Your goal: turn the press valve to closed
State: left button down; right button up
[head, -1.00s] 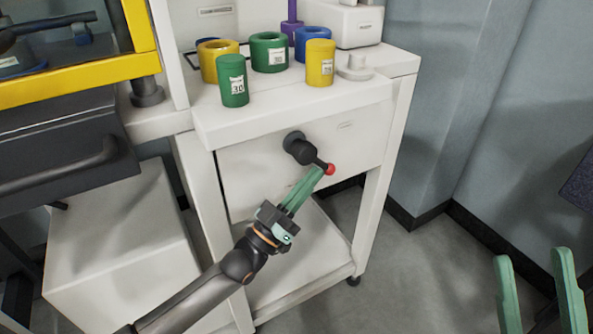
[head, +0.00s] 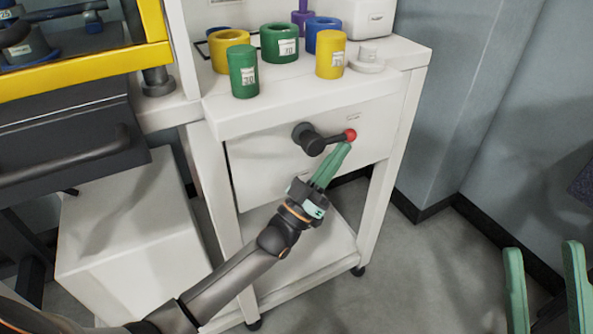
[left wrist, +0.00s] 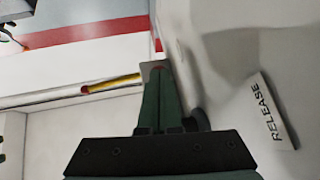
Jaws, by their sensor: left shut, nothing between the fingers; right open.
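The press valve (head: 307,138) is a black hub with a short lever on the white front panel of a cart. Its lever ends in a red knob (head: 350,135) and points right and slightly up. My left gripper (head: 345,147) is shut and empty, with its green fingertips just under the knob, touching or very close. The left wrist view shows its closed fingers (left wrist: 160,75) against the panel; I cannot clearly make out the lever there. A "RELEASE" label (left wrist: 271,112) is to their right. My right gripper (head: 543,247) is open at the lower right, away from the cart.
Green, yellow and blue cylinders and rings stand on the cart top (head: 290,100) above the valve. A dark drawer (head: 65,140) with a handle and a white box (head: 130,230) are at the left. The floor to the right is clear.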

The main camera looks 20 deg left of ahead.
pick_arm(q)
jog(key=shift+w+d+r, duration=0.1)
jog(key=shift+r, duration=0.05)
dwell(0.5)
notch_tip(320, 180, down, 14)
jog(key=s+d+b, duration=0.1)
jog(key=d+b, duration=0.1)
jog(key=b, duration=0.1)
jog(key=shift+s+b, duration=0.35)
jog(key=shift+b, duration=0.05)
jog(key=shift+d, duration=0.1)
